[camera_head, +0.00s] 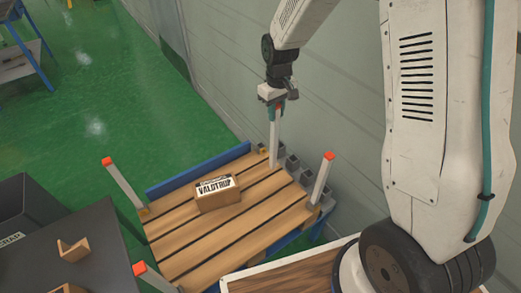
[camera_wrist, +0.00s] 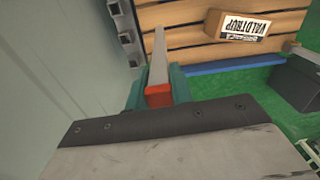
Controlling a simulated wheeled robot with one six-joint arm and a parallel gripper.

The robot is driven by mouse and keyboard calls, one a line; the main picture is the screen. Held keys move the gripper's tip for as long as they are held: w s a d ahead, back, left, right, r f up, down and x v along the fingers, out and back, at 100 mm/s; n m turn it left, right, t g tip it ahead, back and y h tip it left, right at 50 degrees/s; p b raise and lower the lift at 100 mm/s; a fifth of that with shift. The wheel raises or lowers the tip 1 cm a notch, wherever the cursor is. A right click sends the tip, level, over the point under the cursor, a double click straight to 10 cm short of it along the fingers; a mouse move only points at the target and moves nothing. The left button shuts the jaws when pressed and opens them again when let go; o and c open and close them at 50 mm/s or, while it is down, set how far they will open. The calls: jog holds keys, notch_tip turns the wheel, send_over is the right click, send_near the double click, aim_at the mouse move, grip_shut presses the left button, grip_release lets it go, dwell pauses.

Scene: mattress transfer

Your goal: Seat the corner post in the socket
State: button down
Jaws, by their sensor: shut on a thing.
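My gripper (camera_head: 278,101) is shut on a pale corner post (camera_head: 275,138) near its top and holds it roughly upright over the far corner of the slatted wooden deck (camera_head: 180,228). In the wrist view, the teal jaws of my gripper (camera_wrist: 157,88) flank the post (camera_wrist: 158,58) just by its red cap (camera_wrist: 158,97). A small yellowish fitting, seemingly the socket (camera_head: 263,150), shows at that corner, close to the post's lower end. I cannot tell whether the post's end is in it or beside it.
Red-capped posts stand at the left corner (camera_head: 124,185), right corner (camera_head: 322,178) and near corner (camera_head: 152,276). A labelled cardboard box (camera_head: 218,197) lies on the deck. Grey blocks (camera_head: 293,168) line the deck's wall side. The wall (camera_head: 330,95) is close; green floor lies open left.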

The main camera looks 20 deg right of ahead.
jog(key=w+r, duration=0.3)
jog(key=w, duration=1.2)
notch_tip(320, 180, down, 10)
jog(key=shift+w+a+m, duration=0.15)
jog(key=shift+w+m, duration=0.15)
jog(key=shift+w, duration=0.1)
jog(key=c, duration=1.2)
grip_release()
jog(key=shift+f, duration=0.1)
jog(key=shift+c, duration=0.2)
